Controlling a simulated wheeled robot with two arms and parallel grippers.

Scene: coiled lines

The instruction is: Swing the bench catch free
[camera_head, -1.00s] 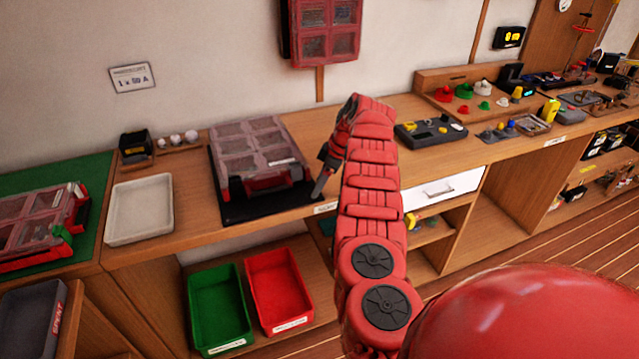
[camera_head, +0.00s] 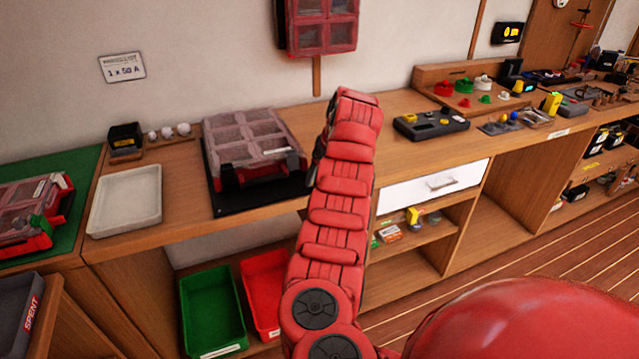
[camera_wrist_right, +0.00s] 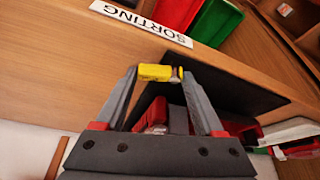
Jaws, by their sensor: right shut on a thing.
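The clear-lidded red case (camera_head: 240,150) sits closed on a black mat (camera_head: 238,205) on the wooden bench. A dark part (camera_head: 293,160) at its front right corner looks like the catch, but I cannot tell its exact position. My right gripper (camera_wrist_right: 160,72) is shut on a small yellow cylinder with a metallic end, perhaps a fuse (camera_wrist_right: 154,72). The gripper is just right of the case; in the head view my red arm hides most of it. In the right wrist view, the case (camera_wrist_right: 150,115) shows between and behind the fingers. My left gripper is out of view.
A white tray (camera_head: 125,201) and a black box (camera_head: 124,138) stand left of the case. A green bin (camera_head: 211,308) and red bin (camera_head: 262,290) sit below. Another red case (camera_head: 30,210) lies on a green mat. A sorting label (camera_wrist_right: 140,22) marks the bench edge.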

